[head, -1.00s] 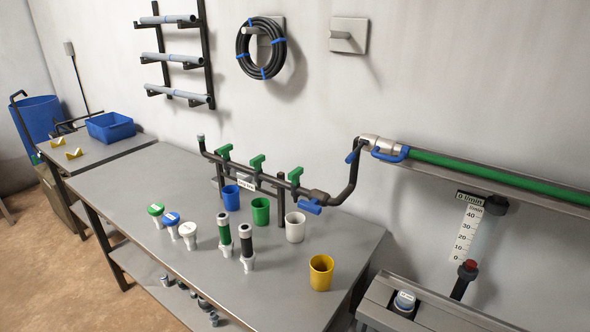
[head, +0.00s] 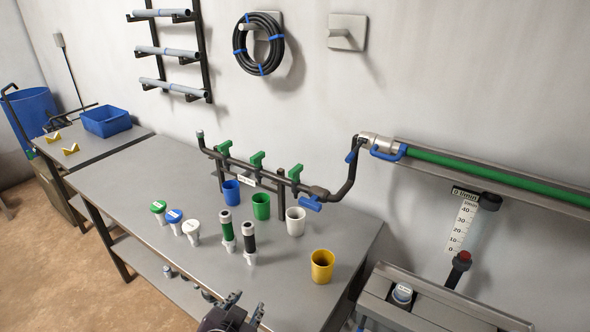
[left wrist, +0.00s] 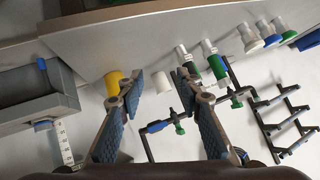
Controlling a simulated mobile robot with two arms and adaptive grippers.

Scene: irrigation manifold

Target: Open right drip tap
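The manifold pipe (head: 240,169) stands along the back of the table with three green drip taps. The right drip tap (head: 295,173) is the green handle nearest the blue-handled valve (head: 311,203). A white cup (head: 295,221) stands below it, near the manifold's right end. My left gripper (head: 246,305) shows at the bottom edge of the head view, well in front of the manifold. In the left wrist view its two fingers (left wrist: 158,85) are spread apart with nothing held between them. My right gripper is not in view.
Blue (head: 231,191), green (head: 261,206) and yellow (head: 322,266) cups stand on the table (head: 130,188). Two upright filter-like cylinders (head: 248,238) and several capped white fittings (head: 174,217) stand left of centre. A grey box (head: 420,305) is at the lower right.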

